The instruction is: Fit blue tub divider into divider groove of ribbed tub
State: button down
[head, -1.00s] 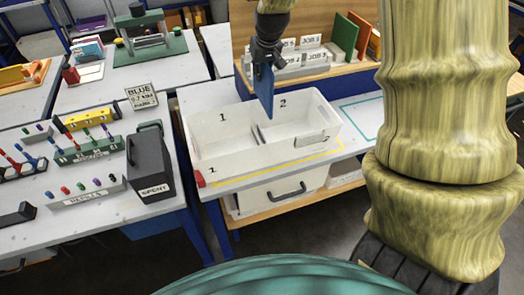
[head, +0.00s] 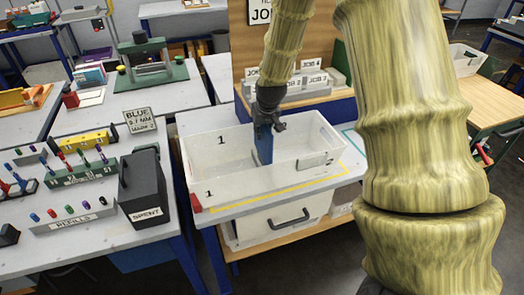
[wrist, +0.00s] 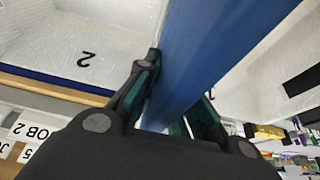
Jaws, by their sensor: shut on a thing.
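My gripper (head: 270,98) is shut on the blue divider (head: 263,143), which hangs upright below the jaws and reaches down into the white tub (head: 212,186). The divider stands near the middle of the tub, between the side marked 1 and the other side. In the wrist view the blue divider (wrist: 200,60) runs between the dark fingers (wrist: 172,100), with the tub wall marked 2 (wrist: 85,62) to the left. The divider's lower edge and the groove are hidden, so I cannot tell whether they are engaged.
A yellow line (head: 290,189) marks the bench in front of the tub. A black SPENT bin (head: 146,187) stands to the left, near pen racks (head: 80,170). Labelled job holders (head: 305,82) stand behind the tub.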

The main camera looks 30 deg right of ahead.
aim_at(266, 126)
jog(key=shift+f+p, duration=0.75)
jog(key=shift+f, duration=2.75)
jog(key=c, duration=1.5)
grip_release()
jog(key=shift+b+v, duration=1.2)
jog(key=shift+v, duration=4.9)
jog(key=shift+w, duration=0.1)
